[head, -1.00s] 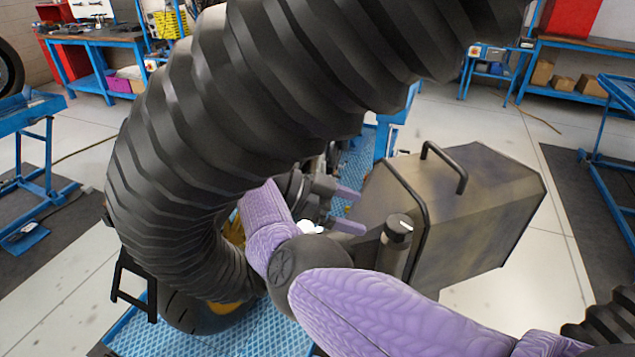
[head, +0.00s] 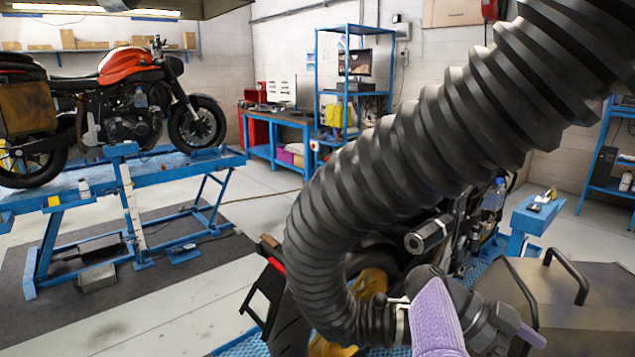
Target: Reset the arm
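My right arm shows as a purple link (head: 436,318) at the bottom, right of centre. Beside it is a dark wrist and gripper part with one purple finger-like piece (head: 529,338) pointing right. I cannot see a second finger clearly, so its opening is unclear. I see nothing held in it. My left gripper is out of view. A thick black corrugated hose (head: 440,135) runs from the upper right down to the bottom centre, where its end (head: 375,323) lies close to the purple link. I cannot tell whether they touch.
Behind the hose is a partly hidden motorcycle with a black cylindrical part (head: 428,236). A dark case (head: 590,310) with black handles stands at lower right. A red motorcycle (head: 130,65) stands on a blue lift (head: 165,172) at left. The floor (head: 190,285) between is clear.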

